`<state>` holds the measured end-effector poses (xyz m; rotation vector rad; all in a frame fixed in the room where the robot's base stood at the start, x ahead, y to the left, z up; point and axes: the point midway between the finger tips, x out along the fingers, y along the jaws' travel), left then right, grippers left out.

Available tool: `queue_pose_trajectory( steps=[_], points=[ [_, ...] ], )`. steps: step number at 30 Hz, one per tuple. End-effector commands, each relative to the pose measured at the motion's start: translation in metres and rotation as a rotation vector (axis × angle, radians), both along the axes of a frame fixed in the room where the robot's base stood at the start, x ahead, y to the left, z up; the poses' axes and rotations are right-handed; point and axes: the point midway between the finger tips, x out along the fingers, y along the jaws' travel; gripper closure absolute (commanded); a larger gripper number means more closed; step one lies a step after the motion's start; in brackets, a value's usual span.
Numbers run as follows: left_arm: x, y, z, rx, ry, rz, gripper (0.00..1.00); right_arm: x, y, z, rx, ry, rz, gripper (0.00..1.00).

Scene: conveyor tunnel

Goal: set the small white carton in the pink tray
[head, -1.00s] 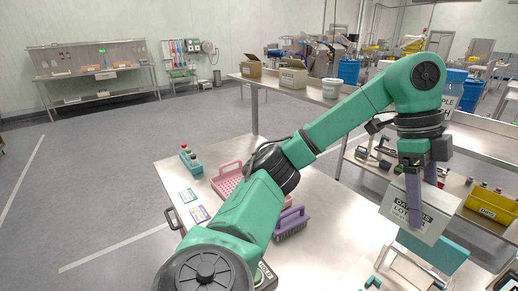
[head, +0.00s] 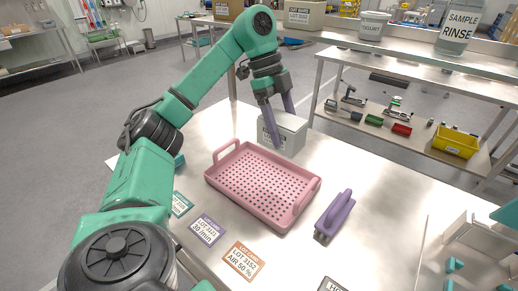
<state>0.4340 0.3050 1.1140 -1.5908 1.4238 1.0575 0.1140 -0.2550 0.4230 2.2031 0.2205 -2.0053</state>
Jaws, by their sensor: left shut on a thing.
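The small white carton (head: 289,137) with dark printing is at the back of the steel table, just behind the pink tray's far right edge. My left gripper (head: 280,122) is shut on it from above, with its purple fingers on the carton's sides. I cannot tell whether the carton touches the table or hangs just above it. The pink tray (head: 308,205) lies flat in the middle of the table. It has a perforated floor, a raised handle at each end, and looks empty. My right gripper is not in view.
A purple-handled brush (head: 334,216) lies right of the tray. Label cards, including an orange one (head: 243,261), lie in front of it. A white and teal stand (head: 473,250) is at the right front. A shelved bench (head: 395,70) stands behind.

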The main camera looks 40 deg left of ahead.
Motion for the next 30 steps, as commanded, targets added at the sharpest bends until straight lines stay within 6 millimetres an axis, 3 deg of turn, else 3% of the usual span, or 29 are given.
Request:
queue_pose_trajectory(
  steps=[1, 2, 9, 18, 21, 30],
  points=[
    [0.000, 0.000, -0.029, -0.001, 0.006, 0.000, 1.00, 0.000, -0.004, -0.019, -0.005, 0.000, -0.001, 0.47],
    [-0.001, 0.000, -0.039, 0.000, 0.007, -0.001, 1.00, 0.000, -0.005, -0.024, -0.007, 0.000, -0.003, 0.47],
    [-0.001, 0.000, -0.107, 0.002, 0.006, 0.002, 1.00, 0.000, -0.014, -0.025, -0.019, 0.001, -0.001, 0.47],
    [-0.001, -0.001, -0.161, -0.001, 0.005, 0.001, 1.00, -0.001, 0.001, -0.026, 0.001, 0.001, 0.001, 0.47],
    [0.000, -0.001, -0.172, 0.000, 0.002, 0.002, 1.00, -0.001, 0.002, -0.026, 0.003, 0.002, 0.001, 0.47],
    [0.000, -0.001, -0.175, 0.000, 0.001, 0.002, 1.00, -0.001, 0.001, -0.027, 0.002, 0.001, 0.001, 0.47]
  ],
)
